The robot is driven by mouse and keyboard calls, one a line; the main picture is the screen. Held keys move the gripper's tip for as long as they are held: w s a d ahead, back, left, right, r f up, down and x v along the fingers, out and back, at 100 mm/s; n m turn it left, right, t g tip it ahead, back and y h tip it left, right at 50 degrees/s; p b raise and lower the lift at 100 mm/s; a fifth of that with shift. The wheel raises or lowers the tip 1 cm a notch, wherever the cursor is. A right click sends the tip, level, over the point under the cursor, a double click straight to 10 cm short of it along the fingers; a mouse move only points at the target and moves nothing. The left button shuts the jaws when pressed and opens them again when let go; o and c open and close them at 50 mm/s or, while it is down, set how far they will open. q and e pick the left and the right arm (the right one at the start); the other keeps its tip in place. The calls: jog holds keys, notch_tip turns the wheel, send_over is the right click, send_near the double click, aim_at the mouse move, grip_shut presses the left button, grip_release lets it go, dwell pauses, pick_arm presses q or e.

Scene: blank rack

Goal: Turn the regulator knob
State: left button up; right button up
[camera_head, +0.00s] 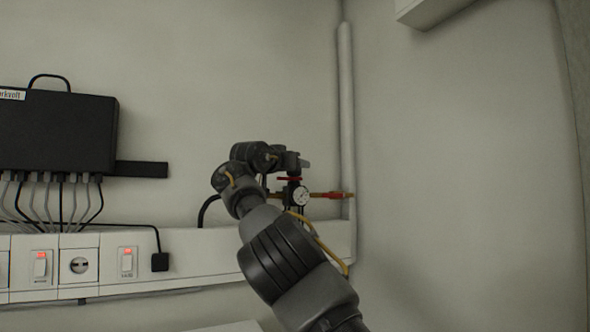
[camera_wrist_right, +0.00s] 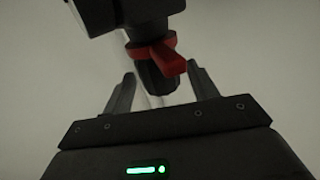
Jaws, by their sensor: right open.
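The regulator (camera_head: 290,190) is a dark body with a round white gauge (camera_head: 301,196), low on the wall beside the vertical pipe. A red part (camera_head: 288,179) shows at its top. In the right wrist view a red collar with a protruding red tab (camera_wrist_right: 171,62) sits under a black body (camera_wrist_right: 130,14). A dark knob-like part (camera_wrist_right: 158,84) lies beyond it, between the fingers. My right gripper (camera_wrist_right: 161,72) is open, one finger on each side of that part, with gaps visible; contact is not visible. In the head view my right gripper (camera_head: 292,161) is just above the regulator, partly hiding it. My left gripper is out of view.
A red and brass fitting (camera_head: 330,195) runs from the regulator towards the vertical pipe (camera_head: 346,110). A white wall trunking (camera_head: 195,245) with switches and a socket runs below. A black box (camera_head: 55,130) with cables hangs at left.

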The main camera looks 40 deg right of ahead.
jog(key=b+v, duration=0.3)
jog(key=v, duration=0.6)
jog(key=shift+a+b, duration=0.25)
jog(key=shift+b, duration=0.1)
jog(key=shift+s+a, duration=0.1)
